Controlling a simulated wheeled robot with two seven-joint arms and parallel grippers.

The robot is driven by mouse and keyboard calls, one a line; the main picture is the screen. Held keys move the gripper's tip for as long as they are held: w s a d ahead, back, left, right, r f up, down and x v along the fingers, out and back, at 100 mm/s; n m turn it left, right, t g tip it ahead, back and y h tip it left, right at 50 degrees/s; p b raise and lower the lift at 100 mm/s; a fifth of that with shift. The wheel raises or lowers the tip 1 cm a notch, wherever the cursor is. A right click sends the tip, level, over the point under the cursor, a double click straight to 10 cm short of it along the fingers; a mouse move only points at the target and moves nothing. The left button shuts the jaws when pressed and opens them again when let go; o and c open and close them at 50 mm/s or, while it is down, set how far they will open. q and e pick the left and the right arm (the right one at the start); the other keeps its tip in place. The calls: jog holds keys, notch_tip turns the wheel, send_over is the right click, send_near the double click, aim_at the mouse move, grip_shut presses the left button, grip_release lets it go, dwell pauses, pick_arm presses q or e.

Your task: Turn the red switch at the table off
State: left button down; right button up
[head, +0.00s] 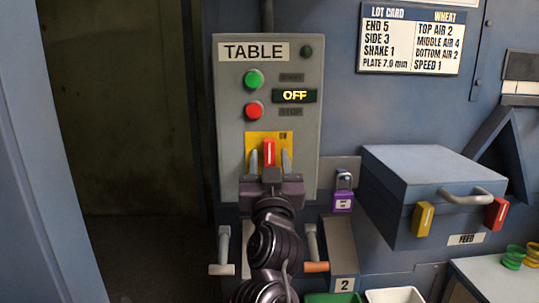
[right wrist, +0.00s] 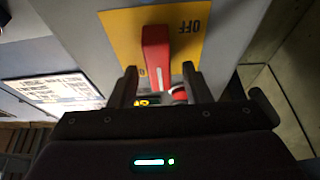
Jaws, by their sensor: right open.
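The red switch (head: 269,153) is an upright red handle with a white mark on a yellow plate (head: 287,139), low on the grey panel (head: 229,123) labelled TABLE. The panel's small display (head: 295,96) reads OFF. My right gripper (head: 269,161) is open in front of the switch, one finger on each side of the handle. In the right wrist view the red switch (right wrist: 156,47) stands between the fingertips of my right gripper (right wrist: 160,70), with gaps visible on both sides. The plate's OFF lettering shows upside down there. My left gripper is not in view.
Above the switch are a green button (head: 254,78) and a red button (head: 254,111). A purple padlock (head: 343,201) hangs to the right. A blue box (head: 431,173) with a handle juts out further right. A dark opening (head: 121,120) lies left.

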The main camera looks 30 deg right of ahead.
jog(key=shift+w+d+r, duration=0.2)
jog(key=shift+w+d, duration=0.1)
jog(key=shift+w, duration=0.15)
jog(key=shift+c, duration=0.3)
